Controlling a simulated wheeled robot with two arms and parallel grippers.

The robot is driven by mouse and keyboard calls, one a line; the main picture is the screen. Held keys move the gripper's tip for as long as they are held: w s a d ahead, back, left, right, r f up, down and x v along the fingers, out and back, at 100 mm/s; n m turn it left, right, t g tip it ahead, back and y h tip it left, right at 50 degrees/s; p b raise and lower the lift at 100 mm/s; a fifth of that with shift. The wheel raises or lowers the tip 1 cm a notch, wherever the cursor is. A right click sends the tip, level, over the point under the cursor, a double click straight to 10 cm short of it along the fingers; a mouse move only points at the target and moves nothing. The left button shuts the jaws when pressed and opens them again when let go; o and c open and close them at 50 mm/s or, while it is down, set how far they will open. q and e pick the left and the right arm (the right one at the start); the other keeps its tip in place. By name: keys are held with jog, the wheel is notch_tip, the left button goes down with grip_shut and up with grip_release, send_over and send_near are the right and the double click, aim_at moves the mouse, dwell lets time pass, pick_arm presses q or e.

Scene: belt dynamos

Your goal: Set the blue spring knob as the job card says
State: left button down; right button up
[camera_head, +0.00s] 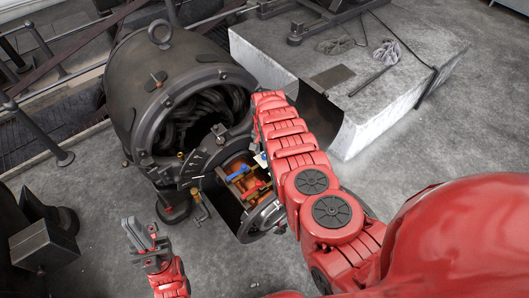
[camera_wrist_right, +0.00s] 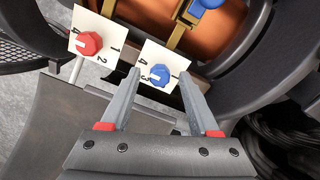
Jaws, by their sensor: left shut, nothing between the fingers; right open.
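The blue knob (camera_wrist_right: 159,74) sits on a white numbered plate (camera_wrist_right: 152,56) in the right wrist view. Its white mark points left in the picture, roughly between the 4 and the 3. My right gripper (camera_wrist_right: 160,80) is open, with one finger on either side of the blue knob; I cannot tell whether they touch it. In the head view my right arm hides that gripper. My left gripper (camera_head: 140,232) is shut and empty, low in front of the dynamo, apart from it. I make out no readable job card.
A red knob (camera_wrist_right: 88,44) on its own white plate is close beside the blue one. Brass arms (camera_wrist_right: 187,28) and a copper drum (camera_wrist_right: 230,32) lie just beyond. The black dynamo (camera_head: 150,85) stands on the floor; a pale block (camera_head: 375,110) is behind my right arm.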

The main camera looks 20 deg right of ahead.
aim_at(265, 155)
jog(key=shift+r, duration=0.15)
jog(key=shift+w+r, duration=0.1)
jog(key=shift+r, duration=0.25)
notch_tip(265, 155, up, 16)
jog(key=p, duration=0.2)
jog(key=shift+r+p, duration=0.2)
jog(key=shift+p, duration=0.2)
